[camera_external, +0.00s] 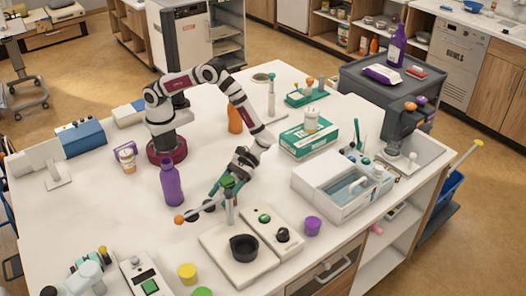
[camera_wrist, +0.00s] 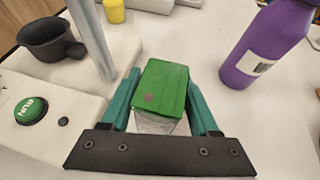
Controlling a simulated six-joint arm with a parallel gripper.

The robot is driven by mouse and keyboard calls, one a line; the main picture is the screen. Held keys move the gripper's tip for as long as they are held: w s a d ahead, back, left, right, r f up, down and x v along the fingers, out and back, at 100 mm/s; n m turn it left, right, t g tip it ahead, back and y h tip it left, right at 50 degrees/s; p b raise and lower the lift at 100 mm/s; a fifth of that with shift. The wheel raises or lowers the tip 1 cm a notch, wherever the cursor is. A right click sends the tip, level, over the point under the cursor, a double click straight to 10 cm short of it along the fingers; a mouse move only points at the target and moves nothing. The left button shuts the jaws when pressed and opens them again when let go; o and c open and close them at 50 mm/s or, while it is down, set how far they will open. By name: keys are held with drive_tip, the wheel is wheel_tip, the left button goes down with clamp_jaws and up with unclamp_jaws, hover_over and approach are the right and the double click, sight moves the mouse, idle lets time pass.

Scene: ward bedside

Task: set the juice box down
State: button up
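The juice box (camera_wrist: 163,88) has a green top and a pale grey side in the wrist view. It sits between the two teal fingers of my gripper (camera_wrist: 164,90), which close in on both its sides. In the external view my gripper (camera_external: 226,188) points down over the white table, left of the white device with the black cup. Only a small green patch of the juice box (camera_external: 228,181) shows there, and the arm hides most of it. I cannot tell whether its underside touches the table.
The white device (camera_external: 213,239) with the black cup (camera_external: 244,247) and a grey post stands close on the other side. An orange bottle (camera_external: 235,119) stands behind. Table between purple bottle and device is partly clear.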

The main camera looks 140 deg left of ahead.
clamp_jaws()
